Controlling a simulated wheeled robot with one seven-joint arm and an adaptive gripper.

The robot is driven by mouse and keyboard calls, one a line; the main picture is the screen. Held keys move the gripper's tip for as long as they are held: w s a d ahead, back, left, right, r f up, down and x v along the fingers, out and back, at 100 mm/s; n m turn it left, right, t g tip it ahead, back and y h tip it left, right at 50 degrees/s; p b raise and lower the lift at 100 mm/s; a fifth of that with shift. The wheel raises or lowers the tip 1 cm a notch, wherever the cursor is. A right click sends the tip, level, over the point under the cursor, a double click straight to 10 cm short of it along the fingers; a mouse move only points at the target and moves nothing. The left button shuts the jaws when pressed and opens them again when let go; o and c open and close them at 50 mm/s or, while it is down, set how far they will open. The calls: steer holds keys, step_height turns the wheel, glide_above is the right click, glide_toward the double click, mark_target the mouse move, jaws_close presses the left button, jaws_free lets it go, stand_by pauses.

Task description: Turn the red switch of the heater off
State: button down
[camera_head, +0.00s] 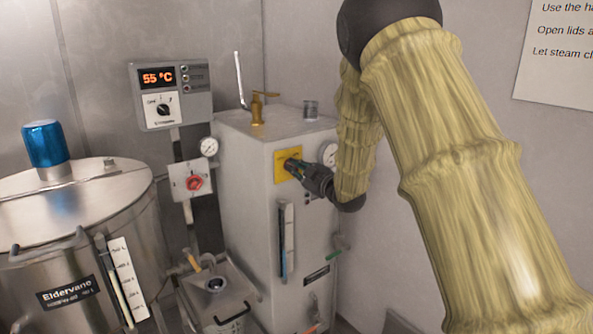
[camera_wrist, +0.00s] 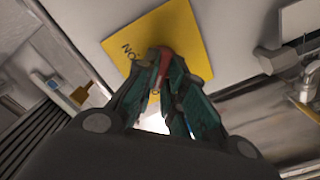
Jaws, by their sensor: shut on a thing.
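The heater (camera_head: 245,150) is a tall pale box in the middle of the head view. A yellow switch plate (camera_head: 286,165) is on its front, near the top. The plate also fills the upper middle of the wrist view (camera_wrist: 190,38), with the letters "ON" readable on it. The red switch (camera_wrist: 165,62) stands out from this plate. My gripper (camera_wrist: 160,82) is at the plate, its fingers shut on the red switch.
A brass valve with a lever (camera_head: 257,108) stands on the heater's top. A control box (camera_head: 170,93) reading 55 °C and a red knob (camera_head: 194,183) are to the left. A steel kettle (camera_head: 75,230) stands farther left.

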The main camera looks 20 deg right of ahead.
steer(key=shift+f, duration=0.1)
steer(key=c, duration=1.5)
jaws_free()
steer(key=shift+s, duration=0.1)
steer(key=v, duration=1.2)
